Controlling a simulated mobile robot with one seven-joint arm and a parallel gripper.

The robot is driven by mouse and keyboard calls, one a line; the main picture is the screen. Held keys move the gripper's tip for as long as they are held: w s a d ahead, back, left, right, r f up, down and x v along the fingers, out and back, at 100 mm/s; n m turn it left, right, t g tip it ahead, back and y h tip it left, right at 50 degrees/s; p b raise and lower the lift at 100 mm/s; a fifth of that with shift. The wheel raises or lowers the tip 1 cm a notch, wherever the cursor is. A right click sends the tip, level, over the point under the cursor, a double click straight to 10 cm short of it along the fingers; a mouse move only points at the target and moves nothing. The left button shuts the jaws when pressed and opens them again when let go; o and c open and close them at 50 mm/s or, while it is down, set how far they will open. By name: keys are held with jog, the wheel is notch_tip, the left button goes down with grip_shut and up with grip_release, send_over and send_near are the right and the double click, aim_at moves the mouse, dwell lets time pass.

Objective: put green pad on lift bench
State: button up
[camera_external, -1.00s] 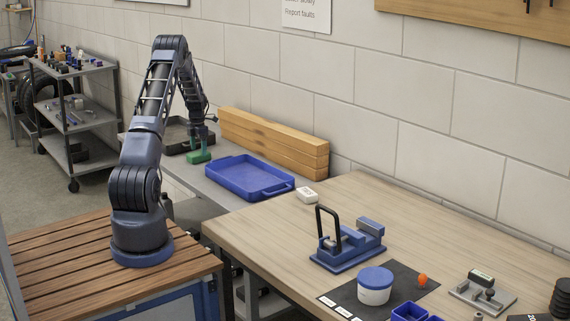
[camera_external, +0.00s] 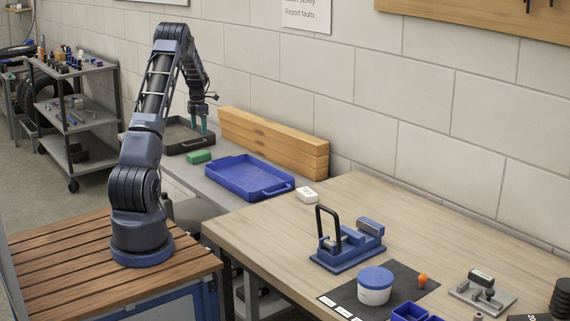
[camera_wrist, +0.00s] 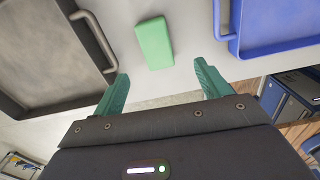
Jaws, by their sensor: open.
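The green pad (camera_external: 199,157) is a small block lying flat on the grey bench (camera_external: 213,181), between the dark tray and the blue tray. It also shows in the wrist view (camera_wrist: 154,43), ahead of the fingertips. My gripper (camera_external: 202,131) is above and slightly behind the pad, apart from it. In the wrist view its two teal fingers (camera_wrist: 163,70) are spread wide with nothing between them. Which surface is named the lift bench is not marked in the pictures.
A dark tray (camera_external: 167,149) lies left of the pad, and a blue tray (camera_external: 248,184) lies right. Stacked wooden beams (camera_external: 275,146) stand along the wall side. A wooden table (camera_external: 250,228) at right holds a blue clamp fixture (camera_external: 347,247) and a lidded tub (camera_external: 375,287).

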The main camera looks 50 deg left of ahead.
jog(key=d+r+m+t, duration=0.1)
jog(key=d+r+m, duration=0.5)
jog(key=d+r, duration=0.65)
jog(key=d+r+m+t, duration=0.1)
jog(key=d+r+m, duration=0.65)
jog(key=d, duration=0.75)
jog(key=s+d+r+m, duration=0.3)
jog(key=s+d+m, duration=0.15)
jog(key=d, duration=0.35)
jog(key=s+d+r+m+t, duration=0.1)
jog(key=s+d+r+m, duration=0.25)
jog(key=s+d, duration=0.35)
jog(key=s+d+r+m, duration=0.3)
jog(key=s+d+m, duration=0.15)
jog(key=d, duration=0.45)
jog(key=s+d+f+m, duration=0.2)
jog(key=s+d+m, duration=0.2)
jog(key=s, duration=0.4)
jog(key=s+d+f+m+t, duration=0.1)
jog(key=s+d+m, duration=0.4)
jog(key=s, duration=0.4)
jog(key=shift+d+f+m+t, duration=0.3)
jog(key=shift+d+f, duration=0.05)
jog(key=shift+d, duration=0.2)
